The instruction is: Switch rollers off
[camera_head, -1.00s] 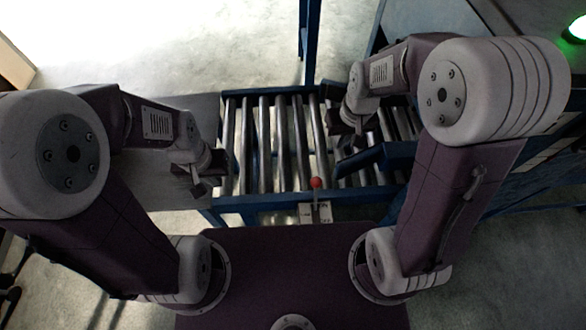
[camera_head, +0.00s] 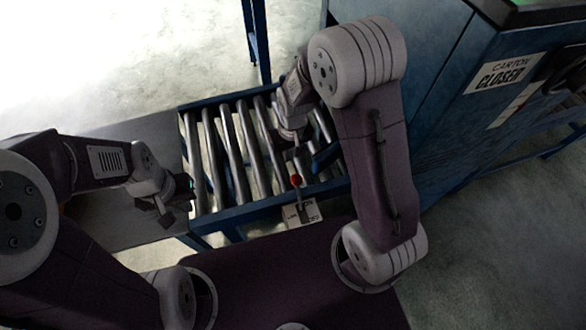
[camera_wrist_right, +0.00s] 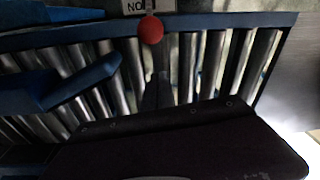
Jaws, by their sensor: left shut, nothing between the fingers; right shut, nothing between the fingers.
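The switch is a lever with a red knob (camera_head: 296,181), rising from a pale label plate (camera_head: 302,214) on the front rail of the roller conveyor (camera_head: 228,160). Small lettering on the plate is hard to read in the head view. In the right wrist view the red knob (camera_wrist_right: 150,29) is near the top, beside upside-down lettering on the plate (camera_wrist_right: 134,7). My right gripper (camera_head: 297,155) is shut and empty, just beyond the knob over the rollers; its fingers (camera_wrist_right: 158,90) point toward the knob. My left gripper (camera_head: 164,216) is shut and empty, left of the conveyor.
A blue guide bar (camera_wrist_right: 75,82) crosses the rollers beside my right gripper. A blue cabinet (camera_head: 440,100) with a "CARTON CLOSED" sign (camera_head: 508,72) stands at right. A grey surface (camera_head: 120,215) adjoins the conveyor on the left. The rollers under the gripper look bare.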

